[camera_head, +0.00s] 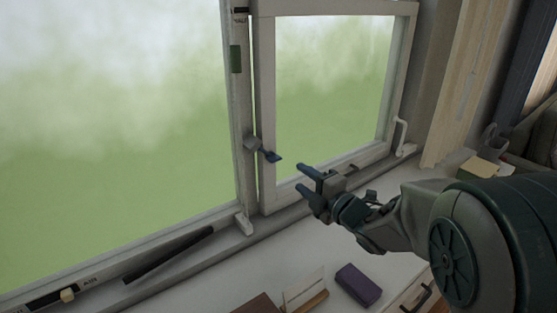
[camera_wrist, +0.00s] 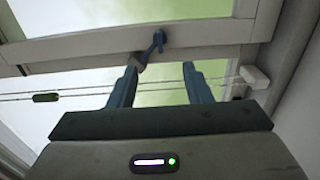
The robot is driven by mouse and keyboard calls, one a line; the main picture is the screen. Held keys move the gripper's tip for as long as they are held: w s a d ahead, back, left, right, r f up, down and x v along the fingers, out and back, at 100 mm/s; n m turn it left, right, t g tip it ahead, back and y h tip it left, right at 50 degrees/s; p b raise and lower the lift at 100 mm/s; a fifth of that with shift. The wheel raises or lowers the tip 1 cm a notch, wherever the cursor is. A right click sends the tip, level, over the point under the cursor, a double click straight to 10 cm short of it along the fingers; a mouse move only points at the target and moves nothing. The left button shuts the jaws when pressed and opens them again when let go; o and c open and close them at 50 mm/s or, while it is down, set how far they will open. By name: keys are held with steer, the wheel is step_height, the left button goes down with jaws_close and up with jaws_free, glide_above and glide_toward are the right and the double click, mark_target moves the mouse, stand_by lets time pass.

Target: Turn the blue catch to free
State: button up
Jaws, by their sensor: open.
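The blue catch (camera_head: 271,156) sits on the window frame at the lower left of the right-hand sash, on a grey mount. Its blue end points right and slightly down in the head view. It also shows in the wrist view (camera_wrist: 158,41), on the white frame bar beyond my fingers. My gripper (camera_head: 304,179) is open and empty, to the right of the catch and a little lower, apart from it. In the wrist view its two blue fingers (camera_wrist: 158,82) point toward the bar, with the catch ahead between them, nearer the left finger.
The window sash (camera_head: 264,100) stands in a white frame with a white handle (camera_head: 400,133) at its right. A yellowish block (camera_head: 481,168) lies at the right.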

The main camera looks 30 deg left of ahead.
mark_target(277, 161)
steer(key=p+x, duration=0.3)
steer(key=x, duration=0.8)
steer(key=shift+d, duration=0.1)
steer(key=c, duration=1)
